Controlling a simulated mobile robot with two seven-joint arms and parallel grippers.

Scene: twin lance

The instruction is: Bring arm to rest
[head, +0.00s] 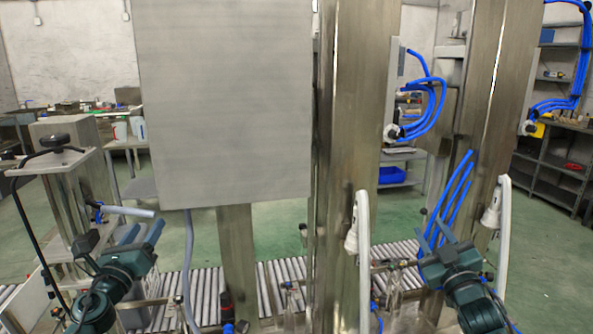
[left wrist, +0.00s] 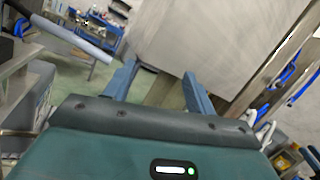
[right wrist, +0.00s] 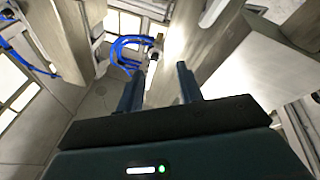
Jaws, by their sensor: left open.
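My left gripper (head: 146,231) is at the lower left of the head view, in front of the large grey panel. Its two blue fingers stand apart with nothing between them, as the left wrist view also shows (left wrist: 160,74). My right gripper (head: 440,240) is at the lower right, in front of the metal posts. In the right wrist view (right wrist: 160,74) its fingers are apart and the gap is empty. A pale grey tube (head: 130,211) lies just beyond the left gripper in the head view. I cannot tell whether they touch.
A large grey panel (head: 230,100) and a steel post (head: 345,130) stand ahead. Two white lances (head: 361,250) (head: 503,225) hang beside the posts, with blue hoses (head: 435,95) above. A roller conveyor (head: 285,280) runs below. A metal stand (head: 65,185) is at left.

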